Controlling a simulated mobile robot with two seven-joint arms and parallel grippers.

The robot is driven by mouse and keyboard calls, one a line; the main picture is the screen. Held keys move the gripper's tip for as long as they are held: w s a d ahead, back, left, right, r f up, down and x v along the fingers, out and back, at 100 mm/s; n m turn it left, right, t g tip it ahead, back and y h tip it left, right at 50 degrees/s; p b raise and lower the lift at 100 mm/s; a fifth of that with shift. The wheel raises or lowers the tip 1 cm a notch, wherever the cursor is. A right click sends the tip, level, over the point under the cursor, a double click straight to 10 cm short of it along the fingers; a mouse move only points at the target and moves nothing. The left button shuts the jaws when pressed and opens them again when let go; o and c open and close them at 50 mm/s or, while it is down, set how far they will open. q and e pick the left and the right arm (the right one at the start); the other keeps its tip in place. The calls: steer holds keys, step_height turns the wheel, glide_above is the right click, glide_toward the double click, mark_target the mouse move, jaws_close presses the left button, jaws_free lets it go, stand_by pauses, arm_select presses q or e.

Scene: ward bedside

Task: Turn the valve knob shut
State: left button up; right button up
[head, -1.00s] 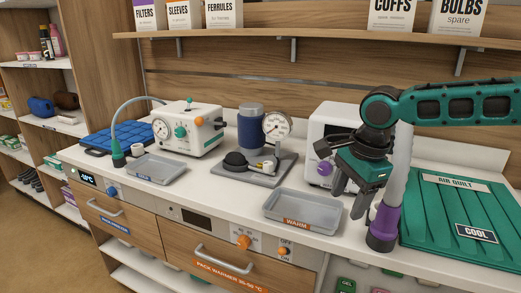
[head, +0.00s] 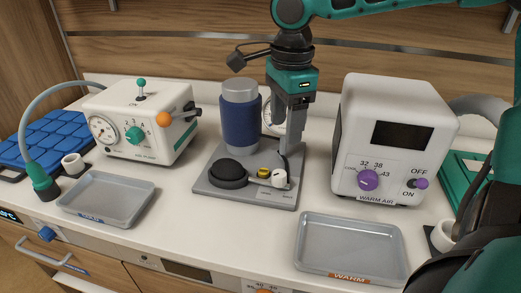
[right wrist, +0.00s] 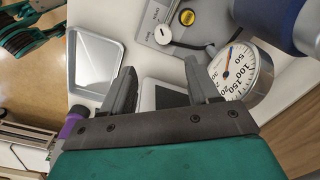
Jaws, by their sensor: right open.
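My right gripper (head: 291,140) points down above and behind the knob, open and empty. It appears apart from the knob. Its fingers also show in the right wrist view (right wrist: 160,75). My left gripper is not in view.
A blue-wrapped cylinder (head: 241,122) stands left of the gripper. A pressure gauge (right wrist: 235,70) is close by the right finger in the wrist view. The warm-air unit (head: 390,140) stands right, the white pump box (head: 140,120) left. The warm tray (head: 352,245) lies in front right.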

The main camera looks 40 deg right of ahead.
mark_target(279, 173)
steer(key=f, duration=0.4)
steer(key=f+b, duration=0.1)
steer(key=f, duration=0.2)
steer(key=w+f, duration=0.1)
steer(key=f, duration=0.3)
steer(key=shift+d+f, duration=0.1)
steer(key=shift+f, duration=0.2)
steer(key=shift+f+b, duration=0.3)
steer(key=shift+f, duration=0.25)
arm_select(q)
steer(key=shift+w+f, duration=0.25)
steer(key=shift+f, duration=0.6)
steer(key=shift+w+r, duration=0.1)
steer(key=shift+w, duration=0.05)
arm_select(e)
steer(key=shift+c, duration=0.3)
steer(key=shift+c, duration=0.8)
steer(key=c, duration=0.8)
